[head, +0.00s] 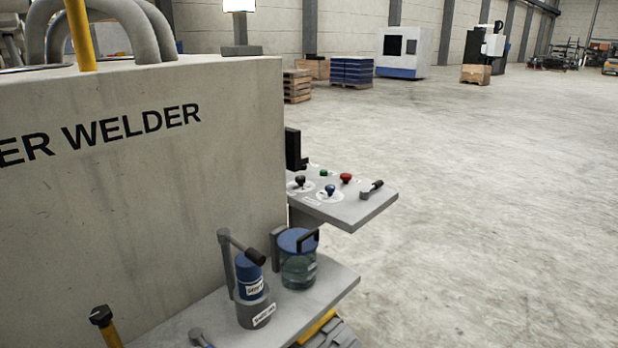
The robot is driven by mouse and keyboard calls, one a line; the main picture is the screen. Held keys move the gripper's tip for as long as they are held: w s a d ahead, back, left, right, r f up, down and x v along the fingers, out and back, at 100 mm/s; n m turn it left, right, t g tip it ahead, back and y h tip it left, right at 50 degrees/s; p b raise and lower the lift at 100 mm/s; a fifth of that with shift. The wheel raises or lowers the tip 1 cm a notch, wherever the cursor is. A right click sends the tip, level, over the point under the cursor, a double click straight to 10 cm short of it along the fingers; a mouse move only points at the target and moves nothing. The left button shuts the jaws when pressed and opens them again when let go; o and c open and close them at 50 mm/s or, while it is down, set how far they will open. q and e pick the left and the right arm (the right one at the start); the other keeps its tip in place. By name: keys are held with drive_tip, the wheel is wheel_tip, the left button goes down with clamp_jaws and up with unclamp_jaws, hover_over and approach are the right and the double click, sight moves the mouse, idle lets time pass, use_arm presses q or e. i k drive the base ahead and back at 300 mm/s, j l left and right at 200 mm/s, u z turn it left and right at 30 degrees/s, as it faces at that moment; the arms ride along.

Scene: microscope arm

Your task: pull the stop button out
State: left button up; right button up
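The red button (346,178), a small mushroom-shaped knob and likely the stop button, stands on the grey control panel (352,212) fixed to the right side of the welder. How far it is pressed in or pulled out is too small to tell. A green button (324,173), a black knob (300,181), a blue knob (330,190) and a lever with a black grip (371,189) share the panel. Neither of my grippers shows in the head view.
The large grey welder body (150,200) fills the left. A lower shelf (335,285) below the panel holds a blue-lidded jar (298,268) and a blue bottle (250,275) in a grey holder with a handle. The floor (500,230) to the right is clear.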

sight(346, 176)
drive_tip(key=i+l+u, duration=0.1)
drive_tip(key=u, duration=0.35)
drive_tip(key=l+u, duration=0.3)
drive_tip(key=u, duration=0.15)
drive_tip(key=i+l+u, duration=0.1)
drive_tip(key=l+u, duration=0.15)
drive_tip(key=u, duration=0.2)
